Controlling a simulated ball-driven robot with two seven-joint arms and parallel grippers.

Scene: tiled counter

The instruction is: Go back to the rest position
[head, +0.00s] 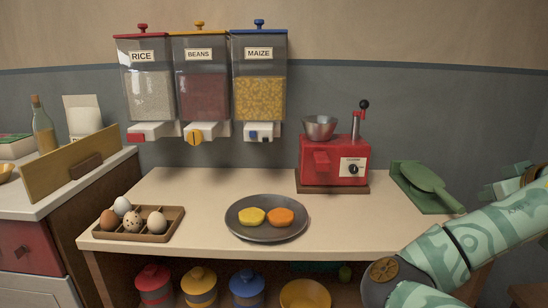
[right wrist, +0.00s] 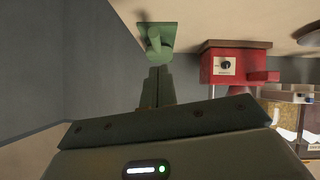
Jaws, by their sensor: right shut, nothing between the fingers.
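My right arm (head: 455,245), mint green with a pale pattern, bends up from the lower right of the head view and runs out past the right edge, beyond the counter's front right corner. My right gripper (right wrist: 158,72) shows in the right wrist view with its two dark fingers together and nothing between them. In that picture the green scale-like object (right wrist: 157,40) lies past the fingertips, and I see no contact. My left arm and left gripper are in neither view.
On the counter (head: 180,205) stand an egg tray (head: 168,233), a grey plate (head: 240,232) with yellow and orange pieces, a red machine (head: 320,150) and the green object (head: 425,185). Dispensers (head: 203,90) hang behind. Canisters and a yellow bowl (head: 305,296) sit below.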

